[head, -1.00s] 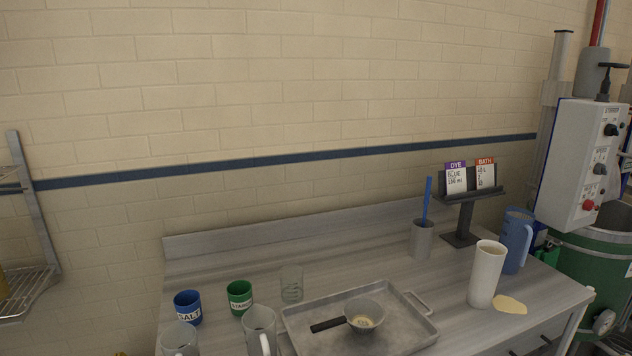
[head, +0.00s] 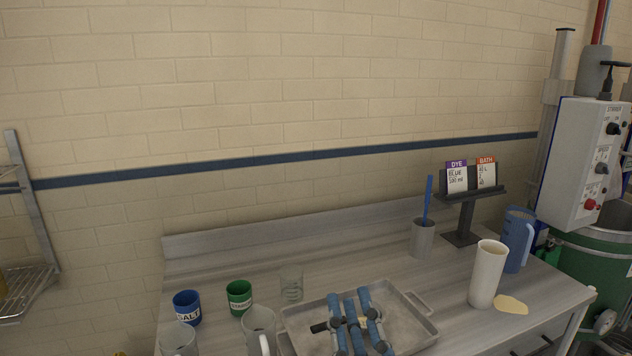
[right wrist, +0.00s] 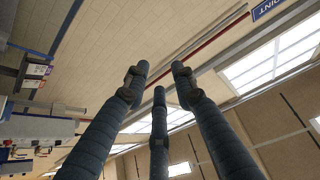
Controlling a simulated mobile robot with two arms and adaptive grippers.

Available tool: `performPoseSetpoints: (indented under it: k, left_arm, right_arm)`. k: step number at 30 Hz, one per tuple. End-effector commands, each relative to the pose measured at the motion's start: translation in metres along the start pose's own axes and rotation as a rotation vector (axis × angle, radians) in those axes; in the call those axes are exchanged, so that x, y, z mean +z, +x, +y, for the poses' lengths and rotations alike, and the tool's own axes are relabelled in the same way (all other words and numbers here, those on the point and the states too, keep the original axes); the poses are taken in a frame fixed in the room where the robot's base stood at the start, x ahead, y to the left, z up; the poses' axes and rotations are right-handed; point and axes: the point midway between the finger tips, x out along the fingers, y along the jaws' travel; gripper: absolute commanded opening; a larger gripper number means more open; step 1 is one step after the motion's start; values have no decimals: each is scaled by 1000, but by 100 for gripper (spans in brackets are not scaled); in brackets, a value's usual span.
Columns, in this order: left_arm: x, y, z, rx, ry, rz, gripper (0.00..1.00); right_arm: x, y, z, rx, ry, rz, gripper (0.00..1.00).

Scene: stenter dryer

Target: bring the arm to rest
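My right gripper (head: 349,298) comes up from the bottom edge of the head view, in front of the metal tray (head: 408,337). Its three blue fingers point upward, stand apart and hold nothing. The right wrist view also shows the fingers (right wrist: 159,80) open and empty, with wall, ceiling and windows beyond them. A small pan lies behind the fingers in the head view; only part of its black handle (head: 318,328) shows clearly. My left gripper is not in view.
The bench holds a blue SALT cup (head: 187,308), a green cup (head: 239,297), a clear beaker (head: 291,282), clear jugs (head: 259,326), a tall white cup (head: 487,274), a blue jug (head: 517,240) and a card stand (head: 465,212). A pale spill (head: 511,305) lies at right.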

Motion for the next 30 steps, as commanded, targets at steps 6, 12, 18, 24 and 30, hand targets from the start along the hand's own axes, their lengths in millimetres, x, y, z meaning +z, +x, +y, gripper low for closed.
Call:
performPoseSetpoints:
  k: [6,12,18,24,30]
  left_arm:
    - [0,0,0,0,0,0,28]
    - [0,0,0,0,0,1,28]
    - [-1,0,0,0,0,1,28]
    - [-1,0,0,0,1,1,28]
    - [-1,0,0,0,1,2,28]
  right_arm:
    - [76,-40,-39,-280,-87,-316,26]
    - [164,-116,-15,-346,-150,-751,26]
    - [215,-208,50,-224,-193,-1167,26]
    - [222,-294,118,2,-220,-1488,26]
    - [204,-357,167,235,-238,-1690,26]
